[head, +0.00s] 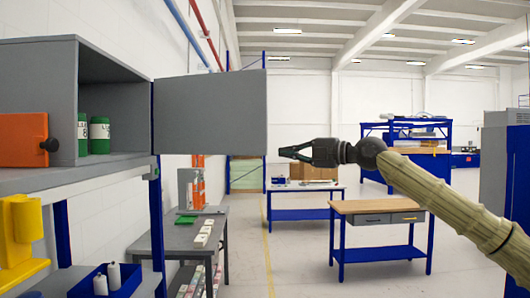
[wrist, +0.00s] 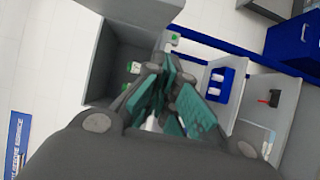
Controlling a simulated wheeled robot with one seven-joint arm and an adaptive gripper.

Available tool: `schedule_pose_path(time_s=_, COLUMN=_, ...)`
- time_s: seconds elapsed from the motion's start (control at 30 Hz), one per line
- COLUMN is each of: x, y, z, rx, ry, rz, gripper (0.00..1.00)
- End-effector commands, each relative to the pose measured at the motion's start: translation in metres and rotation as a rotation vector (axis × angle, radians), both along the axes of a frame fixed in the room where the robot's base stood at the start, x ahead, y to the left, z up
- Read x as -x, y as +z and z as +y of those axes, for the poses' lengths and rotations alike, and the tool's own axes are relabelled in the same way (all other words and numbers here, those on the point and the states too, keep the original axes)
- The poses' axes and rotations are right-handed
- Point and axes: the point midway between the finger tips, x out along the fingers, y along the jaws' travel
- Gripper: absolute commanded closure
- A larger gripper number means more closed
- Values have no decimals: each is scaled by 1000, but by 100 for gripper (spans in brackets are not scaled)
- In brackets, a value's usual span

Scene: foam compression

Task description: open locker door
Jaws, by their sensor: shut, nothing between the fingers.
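The grey locker (head: 62,60) stands on a grey shelf at the left of the head view, its front open. Its grey door (head: 210,112) stands swung out to the right of the opening, flat toward the camera. Two green and white containers (head: 99,135) show inside. My gripper (head: 286,151) is shut and empty, just right of the door's free edge in the picture. Whether it touches the door cannot be told. In the wrist view the teal-padded fingers of my gripper (wrist: 170,66) are in front of the open locker (wrist: 120,58).
A yellow holder (head: 20,235) and a blue bin (head: 110,282) are below. A wooden-topped workbench (head: 376,207) stands on the right. Open floor lies between the benches.

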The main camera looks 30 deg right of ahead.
Motion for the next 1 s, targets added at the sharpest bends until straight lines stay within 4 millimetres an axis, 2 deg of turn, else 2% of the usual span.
schedule_pose_path(time_s=0.17, x=-6, y=7, z=7, rx=11, ry=-3, rz=-7, gripper=100)
schedule_pose_path(time_s=0.5, x=-43, y=11, z=42, rx=20, ry=1, rz=-6, gripper=100)
schedule_pose_path(time_s=0.7, x=-64, y=12, z=55, rx=21, ry=1, rz=-7, gripper=100)
schedule_pose_path(time_s=0.97, x=-89, y=10, z=64, rx=18, ry=0, rz=-6, gripper=100)
schedule_pose_path(time_s=1.0, x=-91, y=9, z=58, rx=15, ry=-2, rz=-6, gripper=100)
